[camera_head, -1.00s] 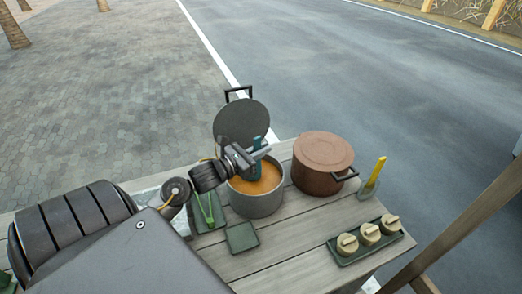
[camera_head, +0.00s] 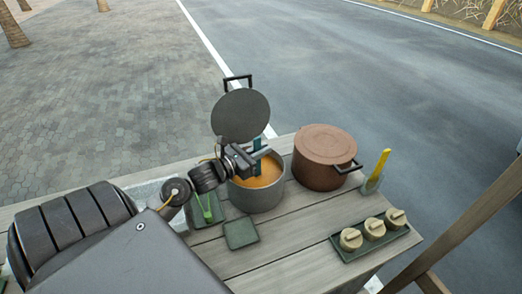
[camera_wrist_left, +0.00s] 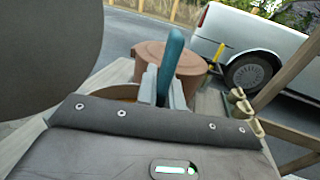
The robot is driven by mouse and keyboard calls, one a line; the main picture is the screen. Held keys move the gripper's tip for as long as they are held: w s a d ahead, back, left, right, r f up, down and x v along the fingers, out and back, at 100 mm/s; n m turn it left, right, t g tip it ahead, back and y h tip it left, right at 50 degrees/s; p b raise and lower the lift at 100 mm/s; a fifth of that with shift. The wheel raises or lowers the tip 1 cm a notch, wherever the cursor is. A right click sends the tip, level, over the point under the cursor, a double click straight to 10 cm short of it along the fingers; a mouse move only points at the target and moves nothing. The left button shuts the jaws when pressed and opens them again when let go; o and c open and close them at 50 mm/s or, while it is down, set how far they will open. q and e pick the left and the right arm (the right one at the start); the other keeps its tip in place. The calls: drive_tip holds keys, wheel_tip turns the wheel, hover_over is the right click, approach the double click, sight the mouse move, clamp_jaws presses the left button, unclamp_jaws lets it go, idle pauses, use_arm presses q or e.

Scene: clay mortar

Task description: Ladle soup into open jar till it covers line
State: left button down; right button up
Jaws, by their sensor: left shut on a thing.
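My left gripper (camera_head: 256,157) is shut on the teal handle of a ladle (camera_wrist_left: 171,58), which stands upright between the fingers in the left wrist view. It is over the open grey pot (camera_head: 262,198), which holds orange soup (camera_head: 268,178). The ladle's bowl is hidden, so I cannot tell how full it is. The pot's round dark lid (camera_head: 240,116) stands raised behind it. I cannot make out an open jar or its line; my left arm covers part of the table. My right gripper is not in view.
A closed brown pot (camera_head: 322,158) stands right of the soup pot. Farther right are a yellow-handled utensil in a holder (camera_head: 371,184) and a tray (camera_head: 345,256) with three beige lidded pieces. A green square mat (camera_head: 241,234) lies in front, with bare planks beside it.

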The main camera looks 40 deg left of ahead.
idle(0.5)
use_arm(q)
wheel_tip(320, 180, up, 11)
drive_tip(key=p, duration=0.7)
idle(0.5)
